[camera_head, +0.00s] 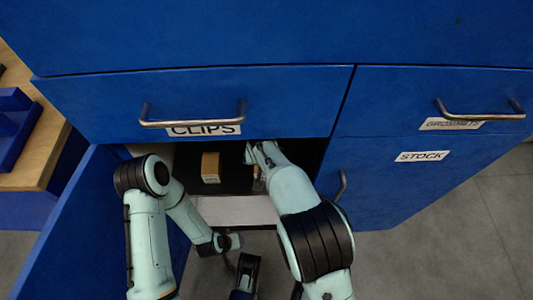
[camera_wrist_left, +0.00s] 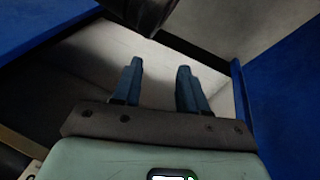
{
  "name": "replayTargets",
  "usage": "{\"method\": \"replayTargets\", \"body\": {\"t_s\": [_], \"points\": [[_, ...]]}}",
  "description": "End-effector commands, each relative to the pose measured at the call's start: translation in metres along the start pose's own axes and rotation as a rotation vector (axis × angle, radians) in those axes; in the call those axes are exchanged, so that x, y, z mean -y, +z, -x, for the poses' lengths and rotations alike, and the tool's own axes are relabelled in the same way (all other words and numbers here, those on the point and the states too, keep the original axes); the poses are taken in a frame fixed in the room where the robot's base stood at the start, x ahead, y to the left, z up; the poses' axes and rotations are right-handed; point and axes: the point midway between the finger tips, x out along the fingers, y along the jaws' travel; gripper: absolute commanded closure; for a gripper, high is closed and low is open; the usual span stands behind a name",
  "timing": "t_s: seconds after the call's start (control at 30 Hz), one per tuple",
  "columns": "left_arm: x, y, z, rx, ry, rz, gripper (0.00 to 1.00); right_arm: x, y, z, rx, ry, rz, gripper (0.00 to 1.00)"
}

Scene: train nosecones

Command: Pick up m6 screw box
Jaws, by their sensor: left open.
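A small tan box (camera_head: 210,167) stands on the dark shelf inside the open lower cabinet, under the CLIPS drawer. No label on it can be read, so I cannot tell whether it is the m6 screw box. A partly hidden brownish item (camera_head: 257,173) shows beside my right arm. My left gripper (camera_wrist_left: 160,68) is open, with nothing between its blue fingers. In the head view it is low in front of the cabinet, apart from the box. My right gripper (camera_head: 258,155) reaches into the cabinet opening, right of the tan box; its fingers cannot be made out.
The blue cabinet door (camera_head: 75,225) stands open on the left. The CLIPS drawer (camera_head: 200,103) is shut above the opening, its handle (camera_head: 192,122) jutting out. A closed STOCK door (camera_head: 420,175) is on the right. A wooden bench (camera_head: 40,150) stands at far left.

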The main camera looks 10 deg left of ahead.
Motion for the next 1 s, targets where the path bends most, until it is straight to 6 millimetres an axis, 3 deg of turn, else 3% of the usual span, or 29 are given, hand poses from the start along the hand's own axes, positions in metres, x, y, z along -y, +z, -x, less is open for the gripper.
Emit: {"method": "replayTargets", "body": {"t_s": [0.23,0.53,1.0], "points": [[0.012,0.015,-0.011,0.045,-0.020,0.011,0.57,0.001,0.000,-0.023,0.000,0.003,0.002,0.06],[0.034,0.044,-0.028,0.134,-0.060,0.033,0.57,0.002,0.000,-0.069,0.000,0.001,0.003,0.06],[0.036,0.048,-0.028,0.145,-0.065,0.037,0.57,0.002,-0.001,-0.073,-0.001,0.001,0.002,0.06]]}}
